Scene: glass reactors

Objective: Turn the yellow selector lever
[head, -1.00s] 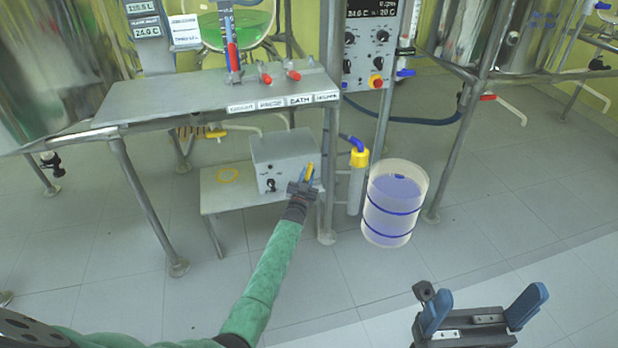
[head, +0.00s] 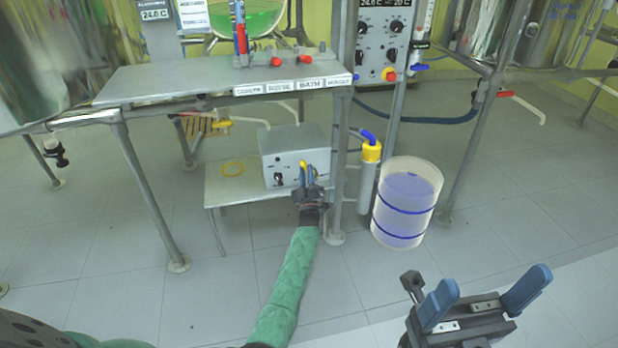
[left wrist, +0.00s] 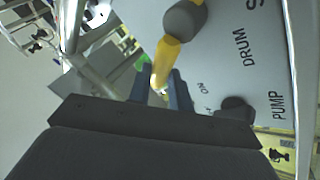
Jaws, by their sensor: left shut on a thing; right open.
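The yellow selector lever (head: 302,163) is on the front of a grey control box (head: 281,166) under the steel bench. In the left wrist view the lever (left wrist: 169,52) runs from a dark round hub down between the blue fingers. My left gripper (head: 308,176) is shut on the lever, and its fingers hide part of the box front. The left wrist view shows the lettering "DRUM" beside the hub. My right gripper (head: 482,298) is open and empty at the lower right, well away from the box.
The box stands on a low shelf (head: 225,197) below the steel bench (head: 190,82). A bench leg (head: 337,200) is close on the gripper's right. A translucent drum with blue bands (head: 405,205) stands further right. The floor in front is clear.

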